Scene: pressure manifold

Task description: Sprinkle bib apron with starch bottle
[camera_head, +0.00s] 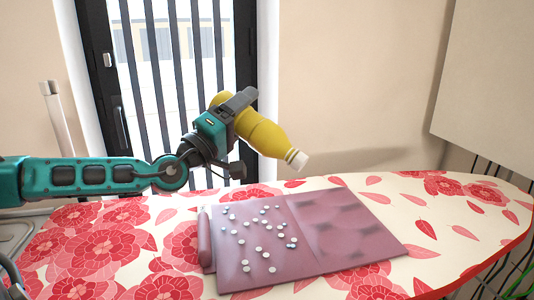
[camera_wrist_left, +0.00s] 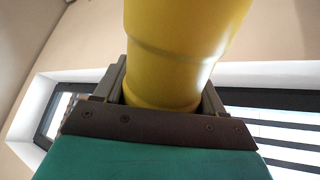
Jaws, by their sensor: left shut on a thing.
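A yellow starch bottle (camera_head: 261,131) with a white cap is held by my left gripper (camera_head: 232,108), which is shut on it. The bottle is tilted, its cap pointing down and to the right, above the apron. In the left wrist view the bottle (camera_wrist_left: 182,50) fills the space between the two fingers (camera_wrist_left: 162,95). The mauve bib apron (camera_head: 350,228) lies folded flat on the ironing board below. Several white round spots (camera_head: 259,249) are scattered over its left part; its right part shows darker patches and no spots. My right gripper is not in view.
The ironing board (camera_head: 110,240) has a red and cream floral cover. Its right end is clear. A barred window (camera_head: 175,70) stands behind, and a pale panel (camera_head: 490,70) hangs at the upper right. Cables (camera_head: 500,275) show at the lower right.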

